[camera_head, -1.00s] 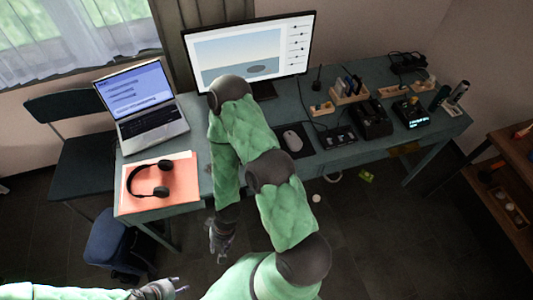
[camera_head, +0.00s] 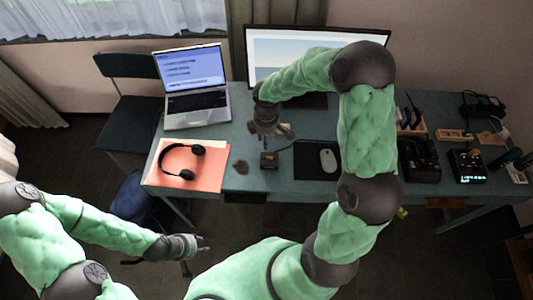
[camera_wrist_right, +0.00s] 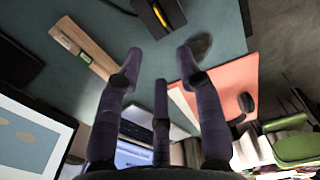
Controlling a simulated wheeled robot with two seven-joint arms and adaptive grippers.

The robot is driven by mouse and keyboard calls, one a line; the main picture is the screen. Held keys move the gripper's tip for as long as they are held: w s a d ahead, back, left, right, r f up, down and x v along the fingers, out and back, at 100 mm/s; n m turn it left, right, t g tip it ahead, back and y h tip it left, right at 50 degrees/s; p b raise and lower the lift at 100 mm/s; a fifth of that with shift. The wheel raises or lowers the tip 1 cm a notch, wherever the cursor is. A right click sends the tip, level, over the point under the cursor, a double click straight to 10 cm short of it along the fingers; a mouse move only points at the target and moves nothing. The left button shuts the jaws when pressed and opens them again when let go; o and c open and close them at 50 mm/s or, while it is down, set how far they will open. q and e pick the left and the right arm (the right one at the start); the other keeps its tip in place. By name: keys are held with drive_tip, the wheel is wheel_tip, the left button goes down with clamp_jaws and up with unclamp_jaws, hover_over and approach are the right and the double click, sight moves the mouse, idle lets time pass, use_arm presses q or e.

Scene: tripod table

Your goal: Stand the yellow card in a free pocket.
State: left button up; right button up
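A yellow strip, likely the yellow card (camera_wrist_right: 160,14), shows edge-on at a dark block in the right wrist view. In the head view, the dark block with a yellow patch (camera_head: 268,160) is on the desk in front of my right gripper (camera_head: 266,130). In the wrist view, the right gripper's fingers (camera_wrist_right: 160,85) are spread and empty, apart from the block. A wooden strip with a green piece (camera_wrist_right: 88,52) lies beside it. A rack with upright pieces (camera_head: 411,120) stands farther right; its pockets are unclear. My left gripper (camera_head: 196,254) is open and empty, in front of the desk.
A laptop (camera_head: 193,104) and headphones on an orange folder (camera_head: 208,178) are left of the right gripper. A mouse (camera_head: 328,160) is to its right, and the monitor (camera_head: 265,45) stands behind. Dark devices (camera_head: 467,165) crowd the right end. My right arm hides some desk.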

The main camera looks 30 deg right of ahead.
drive_tip(key=b, duration=0.1)
hover_over(268, 158)
drive_tip(key=w, duration=0.1)
wheel_tip(268, 158, down, 5)
drive_tip(key=shift+f, duration=0.2)
drive_tip(key=f, duration=0.1)
drive_tip(key=f+b, duration=0.1)
drive_tip(key=f, duration=0.2)
drive_tip(key=shift+s+d+f+b, duration=0.15)
drive_tip(key=shift+s+f+b, duration=0.1)
drive_tip(key=shift+s+b, duration=0.05)
drive_tip(key=shift+f, duration=0.4)
clamp_jaws()
